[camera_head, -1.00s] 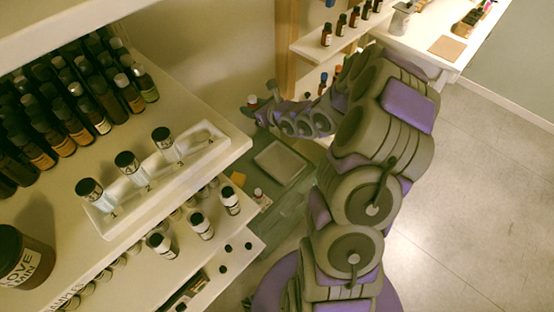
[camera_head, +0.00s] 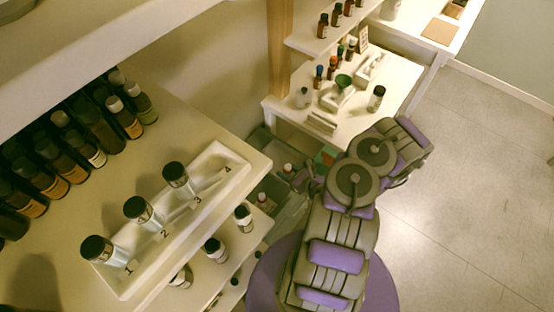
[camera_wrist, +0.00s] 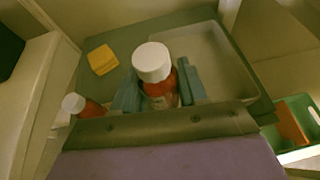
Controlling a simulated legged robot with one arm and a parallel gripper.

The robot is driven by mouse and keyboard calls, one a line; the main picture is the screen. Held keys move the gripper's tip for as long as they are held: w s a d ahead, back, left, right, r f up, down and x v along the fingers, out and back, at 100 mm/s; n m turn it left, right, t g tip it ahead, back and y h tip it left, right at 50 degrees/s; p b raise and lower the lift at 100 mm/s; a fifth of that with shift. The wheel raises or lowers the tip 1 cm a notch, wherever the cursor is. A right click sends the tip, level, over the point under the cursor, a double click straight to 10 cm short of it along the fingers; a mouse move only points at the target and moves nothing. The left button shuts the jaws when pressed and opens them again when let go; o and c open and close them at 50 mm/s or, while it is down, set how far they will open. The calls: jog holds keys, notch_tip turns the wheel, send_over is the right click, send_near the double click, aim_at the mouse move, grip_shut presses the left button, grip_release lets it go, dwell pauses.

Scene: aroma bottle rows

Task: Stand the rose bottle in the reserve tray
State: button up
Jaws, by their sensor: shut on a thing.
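My gripper (camera_wrist: 159,86) is shut on a red-orange bottle with a white cap (camera_wrist: 152,62) in the wrist view. Its blue-grey fingers are on either side of the bottle, which looks about upright; its base is hidden and its label cannot be read, so I take it for the rose bottle. A shallow grey tray (camera_wrist: 228,58), likely the reserve tray, lies just beyond and to the right; its visible floor is empty. I cannot tell whether the bottle touches the surface below. In the head view my gripper (camera_head: 302,178) is small, low beside the shelves.
A second white-capped red bottle (camera_wrist: 88,107) stands left of my gripper. A yellow stack (camera_wrist: 102,60) lies behind it. A green bin (camera_wrist: 300,118) is at right. The shelf edge is close at left, bearing a white numbered rack (camera_head: 132,280) with three bottles; slot 4 is empty.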

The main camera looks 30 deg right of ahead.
jog(key=shift+s+a+f, duration=0.5)
jog(key=shift+s+f, duration=0.05)
jog(key=shift+f, duration=0.05)
jog(key=b, duration=0.4)
send_over(279, 154)
jog(key=s+a, duration=0.1)
jog(key=s, duration=0.1)
jog(key=shift+w+f, duration=0.1)
jog(key=shift+f, duration=0.7)
jog(key=shift+w+d, duration=0.25)
jog(key=shift+w, duration=0.6)
jog(key=shift+w+d+f+b, duration=0.15)
jog(key=shift+f+b, duration=0.25)
jog(key=shift+f, duration=0.55)
jog(key=shift+s+d+f+b, duration=0.1)
jog(key=shift+f+b, duration=0.25)
jog(key=shift+f, duration=0.55)
jog(key=shift+w+a, duration=0.1)
jog(key=o, duration=0.8)
jog(key=shift+r, duration=0.1)
